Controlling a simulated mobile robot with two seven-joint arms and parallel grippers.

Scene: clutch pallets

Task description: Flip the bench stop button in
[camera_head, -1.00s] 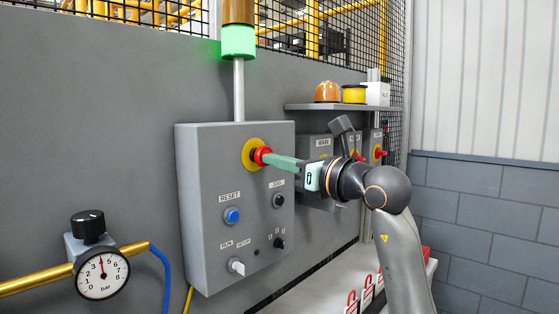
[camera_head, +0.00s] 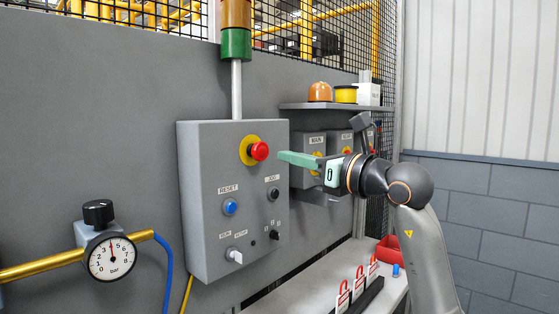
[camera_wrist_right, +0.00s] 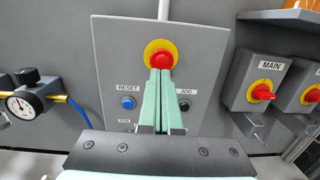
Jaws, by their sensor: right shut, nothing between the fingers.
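The red stop button (camera_head: 259,151) with its yellow collar (camera_head: 246,150) sits on the upper part of the grey control box (camera_head: 210,180). My right gripper (camera_head: 280,156) is shut and empty, its pale green fingers pointing at the button with a gap between in the head view. In the right wrist view the fingertips (camera_wrist_right: 160,72) line up just below the red button (camera_wrist_right: 162,59). The stack light's green section (camera_head: 236,44) above the box is dark. My left gripper is not in view.
The box also carries a blue reset button (camera_head: 230,207), a black jog button (camera_head: 273,193) and a selector knob (camera_head: 234,256). MAIN switch boxes (camera_wrist_right: 256,90) are to the right. A pressure gauge (camera_head: 112,259) is at left. Red padlocks (camera_head: 358,280) stand on the shelf below.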

